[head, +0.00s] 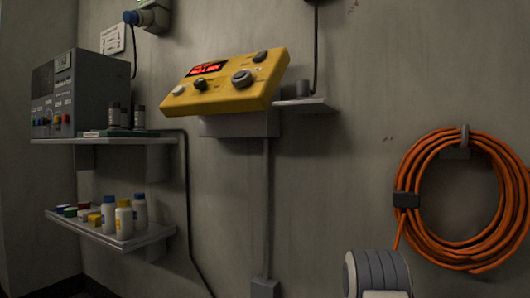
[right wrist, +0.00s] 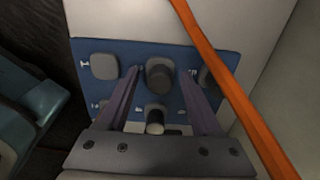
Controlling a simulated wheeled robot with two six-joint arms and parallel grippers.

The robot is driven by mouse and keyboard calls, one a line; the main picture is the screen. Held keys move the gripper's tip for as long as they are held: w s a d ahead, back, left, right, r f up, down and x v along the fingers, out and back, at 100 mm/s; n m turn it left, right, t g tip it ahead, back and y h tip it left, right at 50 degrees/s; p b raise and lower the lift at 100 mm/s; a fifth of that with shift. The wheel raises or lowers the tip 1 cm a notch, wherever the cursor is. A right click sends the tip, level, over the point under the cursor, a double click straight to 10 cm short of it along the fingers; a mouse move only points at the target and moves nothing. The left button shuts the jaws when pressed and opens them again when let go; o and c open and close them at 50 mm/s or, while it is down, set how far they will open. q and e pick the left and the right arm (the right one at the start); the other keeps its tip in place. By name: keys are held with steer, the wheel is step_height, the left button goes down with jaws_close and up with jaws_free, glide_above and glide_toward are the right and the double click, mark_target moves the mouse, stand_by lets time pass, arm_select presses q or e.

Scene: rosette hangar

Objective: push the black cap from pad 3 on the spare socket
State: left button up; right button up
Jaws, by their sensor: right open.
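In the right wrist view a blue board (right wrist: 225,50) carries several dark grey pads. A dark round cap (right wrist: 160,76) stands on it, between and just beyond the fingertips of my right gripper (right wrist: 163,74). The gripper is open, with a finger on each side of the cap; I cannot tell whether they touch it. Another dark round piece with a pale end (right wrist: 155,122) lies nearer the palm. In the head view a wall box (head: 155,17) with a blue round end sits top left; I cannot tell which socket is the spare. My left gripper is not seen.
An orange cable (right wrist: 225,80) crosses close on the right of the wrist view. The head view shows a yellow control box (head: 225,88), shelves with bottles (head: 123,218), a grey instrument (head: 85,92) and a coiled orange hose (head: 408,235) on the wall.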

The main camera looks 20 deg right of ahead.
steer(key=shift+p, duration=0.4)
stand_by(0.5)
stand_by(0.4)
jaws_close()
steer(key=shift+r, duration=0.1)
stand_by(1.3)
steer(key=shift+r+p, duration=2.95)
steer(key=shift+p, duration=0.55)
